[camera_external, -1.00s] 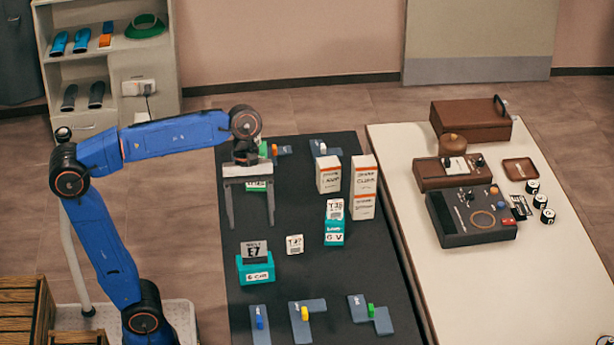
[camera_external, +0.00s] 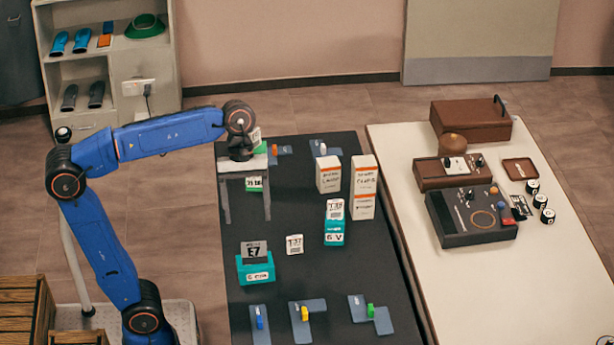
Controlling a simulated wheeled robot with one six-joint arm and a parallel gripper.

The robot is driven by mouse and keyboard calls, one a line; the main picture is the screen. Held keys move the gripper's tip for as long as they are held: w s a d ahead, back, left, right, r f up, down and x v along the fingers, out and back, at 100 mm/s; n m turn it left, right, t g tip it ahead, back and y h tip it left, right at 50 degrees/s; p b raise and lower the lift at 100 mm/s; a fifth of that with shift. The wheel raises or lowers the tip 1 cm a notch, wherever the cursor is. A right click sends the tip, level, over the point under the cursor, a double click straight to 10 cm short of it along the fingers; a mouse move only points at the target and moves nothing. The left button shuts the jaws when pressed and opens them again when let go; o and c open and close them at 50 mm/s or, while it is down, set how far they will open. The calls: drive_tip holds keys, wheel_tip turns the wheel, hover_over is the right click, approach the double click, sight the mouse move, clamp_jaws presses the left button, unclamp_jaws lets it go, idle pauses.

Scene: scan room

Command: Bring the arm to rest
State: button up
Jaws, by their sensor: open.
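My gripper (camera_external: 246,217) is at the end of my blue arm, pointing down over the left back part of the dark table (camera_external: 290,200). Its two long fingers are wide apart, with nothing held between them. A green-edged card (camera_external: 255,184) shows between the fingers near the palm, and I cannot tell how far behind them it stands. Another white and green piece (camera_external: 256,138) shows partly behind the wrist.
A teal holder (camera_external: 256,270) with an E7 card, a small white card (camera_external: 294,244), a teal stand (camera_external: 334,232) and white boxes (camera_external: 328,174) stand on the dark table. Grey L-shaped plates (camera_external: 308,315) lie at its front. A cream table (camera_external: 490,290) is at right.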

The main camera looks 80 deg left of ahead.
drive_tip(key=s+a+f+m+t+y, duration=0.2)
drive_tip(key=s+f+m, duration=0.5)
drive_tip(key=f, duration=0.5)
drive_tip(key=s+a+f+m+t+y, duration=0.2)
drive_tip(key=s+f+m, duration=0.5)
drive_tip(key=f+m, duration=0.3)
wheel_tip(320, 180, down, 2)
drive_tip(key=shift+a+f+t, duration=0.1)
drive_tip(key=shift+a+t, duration=0.05)
drive_tip(key=shift+t, duration=0.15)
